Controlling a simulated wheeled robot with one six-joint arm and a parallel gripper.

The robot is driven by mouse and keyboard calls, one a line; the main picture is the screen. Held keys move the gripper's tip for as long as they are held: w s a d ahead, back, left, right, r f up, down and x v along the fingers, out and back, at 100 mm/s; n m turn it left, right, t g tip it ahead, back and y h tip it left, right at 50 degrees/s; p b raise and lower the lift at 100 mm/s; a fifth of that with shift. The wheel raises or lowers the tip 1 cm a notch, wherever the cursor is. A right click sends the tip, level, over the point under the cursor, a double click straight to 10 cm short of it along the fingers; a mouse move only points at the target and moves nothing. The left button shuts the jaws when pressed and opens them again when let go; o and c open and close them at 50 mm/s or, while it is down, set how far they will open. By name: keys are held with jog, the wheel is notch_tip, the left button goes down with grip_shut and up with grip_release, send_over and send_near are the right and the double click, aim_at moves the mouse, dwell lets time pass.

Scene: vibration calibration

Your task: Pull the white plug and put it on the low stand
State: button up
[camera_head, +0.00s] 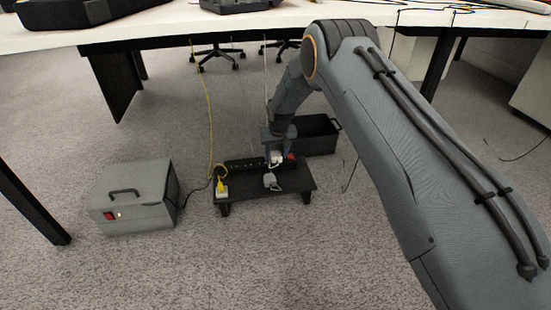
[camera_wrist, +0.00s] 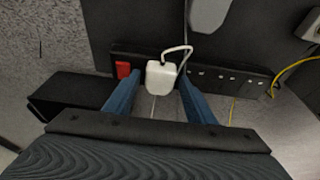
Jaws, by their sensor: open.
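The white plug (camera_wrist: 161,76) sits in the black power strip (camera_wrist: 230,80) in the wrist view, beside a red switch (camera_wrist: 123,70). A white cable loops from it. In the head view the white plug (camera_head: 276,158) shows just below my gripper (camera_head: 278,143). My gripper is open, with its blue fingers (camera_wrist: 158,88) on either side of the plug in the wrist view; whether they touch it cannot be told. The low black stand (camera_head: 291,178) is on the floor, with the strip along its back edge. A pale grey piece (camera_head: 271,182) lies on its top.
A yellow plug (camera_head: 221,187) with a yellow cable is at the stand's left end. A grey box (camera_head: 135,197) with a handle and red switch stands left. A black bin (camera_head: 318,136) is behind right. The table edge (camera_head: 180,32) hangs above. Carpet in front is clear.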

aim_at(277, 155)
jog(key=c, duration=0.9)
jog(key=shift+r+p, duration=0.5)
jog(key=shift+r, duration=0.3)
dwell(0.6)
jog(key=shift+r+p, duration=0.85)
jog(key=shift+r, duration=0.85)
jog(key=shift+d, duration=0.1)
jog(key=s+d+f+p, duration=0.1)
jog(key=s+d+p, duration=0.7)
jog(key=p, duration=0.1)
jog(key=shift+f+b, duration=1.45)
jog(key=shift+f, duration=1.45)
